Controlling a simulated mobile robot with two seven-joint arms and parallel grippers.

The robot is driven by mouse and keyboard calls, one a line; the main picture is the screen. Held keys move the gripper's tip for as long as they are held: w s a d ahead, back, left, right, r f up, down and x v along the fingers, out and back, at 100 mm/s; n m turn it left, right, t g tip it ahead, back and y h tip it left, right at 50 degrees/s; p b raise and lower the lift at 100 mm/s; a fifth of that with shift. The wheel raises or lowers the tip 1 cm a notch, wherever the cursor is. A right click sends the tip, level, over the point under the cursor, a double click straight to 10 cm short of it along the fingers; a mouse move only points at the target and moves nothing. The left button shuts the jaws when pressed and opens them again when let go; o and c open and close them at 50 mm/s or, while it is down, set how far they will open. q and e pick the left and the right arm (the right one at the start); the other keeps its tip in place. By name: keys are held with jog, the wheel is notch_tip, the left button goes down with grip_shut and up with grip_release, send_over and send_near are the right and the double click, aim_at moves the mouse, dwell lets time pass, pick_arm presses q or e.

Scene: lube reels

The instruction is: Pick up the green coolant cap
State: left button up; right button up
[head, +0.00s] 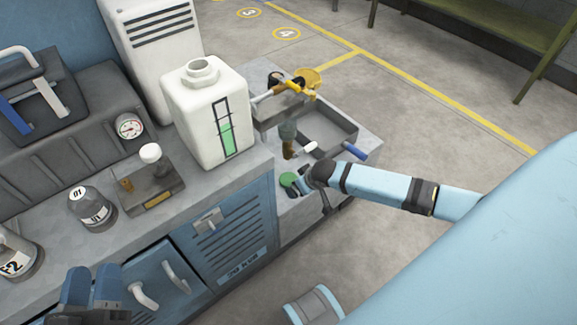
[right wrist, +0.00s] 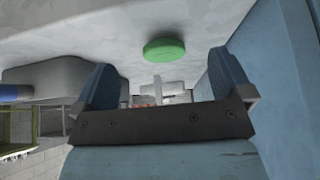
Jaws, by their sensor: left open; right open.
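The green coolant cap (head: 288,179) is a small green disc lying on the low grey bench top, near its front edge. In the right wrist view the cap (right wrist: 164,50) lies on the grey surface beyond and between my fingertips, apart from both. My right gripper (right wrist: 168,82) is open and empty. In the head view its arm comes in from the right and its jaws are close to the cap, partly hidden. My left gripper (head: 92,285) is open and empty at the bottom left, in front of the blue cabinet.
A large white coolant jug (head: 188,120) with a green level window stands on the higher counter. A grey tray (head: 345,130) lies behind the cap. Labelled bottles (head: 92,208) and a block with a white knob (head: 150,188) stand at left.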

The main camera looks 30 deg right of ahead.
aim_at(289, 178)
jog(key=w, duration=0.2)
jog(key=shift+w+a+f+b, duration=0.1)
jog(key=shift+w+b, duration=0.2)
jog(key=shift+w, duration=0.6)
jog(key=b+x, duration=0.1)
jog(key=x, duration=0.1)
jog(key=b+x, duration=0.2)
jog(key=x, duration=0.1)
jog(key=shift+w, duration=0.35)
pick_arm(q)
jog(key=shift+g, duration=0.9)
jog(key=f, duration=0.4)
jog(key=shift+w+d+f, duration=0.2)
jog(key=shift+d+f, duration=0.15)
jog(key=shift+f, duration=0.05)
pick_arm(e)
jog(key=c, duration=1)
